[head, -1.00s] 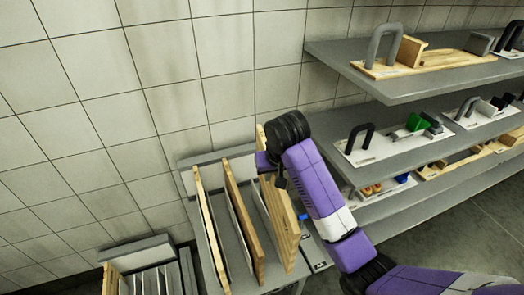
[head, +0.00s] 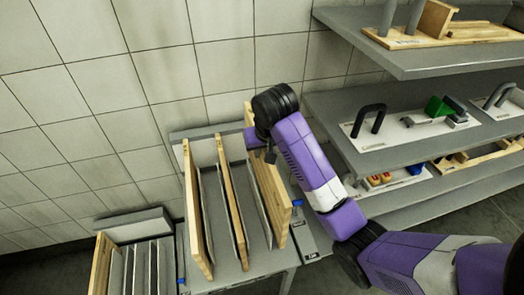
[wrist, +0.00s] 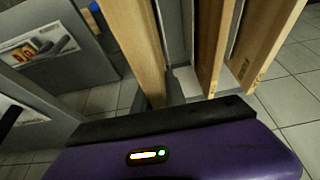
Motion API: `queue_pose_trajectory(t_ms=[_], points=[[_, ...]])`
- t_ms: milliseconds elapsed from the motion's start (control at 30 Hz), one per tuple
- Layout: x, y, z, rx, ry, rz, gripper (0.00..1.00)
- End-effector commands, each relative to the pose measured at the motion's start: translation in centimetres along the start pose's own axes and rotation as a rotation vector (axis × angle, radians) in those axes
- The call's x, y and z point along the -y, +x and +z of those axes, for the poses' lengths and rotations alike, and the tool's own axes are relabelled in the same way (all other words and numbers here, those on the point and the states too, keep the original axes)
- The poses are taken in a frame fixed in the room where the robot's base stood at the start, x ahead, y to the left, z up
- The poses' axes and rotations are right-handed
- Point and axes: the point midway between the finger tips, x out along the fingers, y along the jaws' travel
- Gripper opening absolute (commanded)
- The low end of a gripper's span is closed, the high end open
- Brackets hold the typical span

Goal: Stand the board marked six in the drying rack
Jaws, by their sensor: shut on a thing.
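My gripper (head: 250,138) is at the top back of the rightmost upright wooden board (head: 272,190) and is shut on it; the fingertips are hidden. The board stands nearly upright, its lower end among the grey dividers of a rack (head: 228,270). Two more wooden boards stand to its left, one in the middle (head: 232,200) and one at the left (head: 197,215). In the wrist view, my purple gripper body (wrist: 170,150) fills the bottom, with wooden boards (wrist: 137,45) beyond it. No number is readable on any board.
A lower grey slotted holder (head: 150,228) with a wooden board (head: 100,265) at its left side stands at the lower left. Grey shelves (head: 330,105) with handled fixtures are on the right, close to my arm. A tiled wall is behind.

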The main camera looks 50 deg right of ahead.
Motion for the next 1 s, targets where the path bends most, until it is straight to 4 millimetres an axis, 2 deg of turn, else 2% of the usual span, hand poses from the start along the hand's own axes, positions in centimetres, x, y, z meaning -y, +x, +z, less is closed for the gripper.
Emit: queue_pose_trajectory(t_ms=[1000], points=[[0.0, 7.6, 3.1, -0.001, -0.001, -0.001, 0.0]])
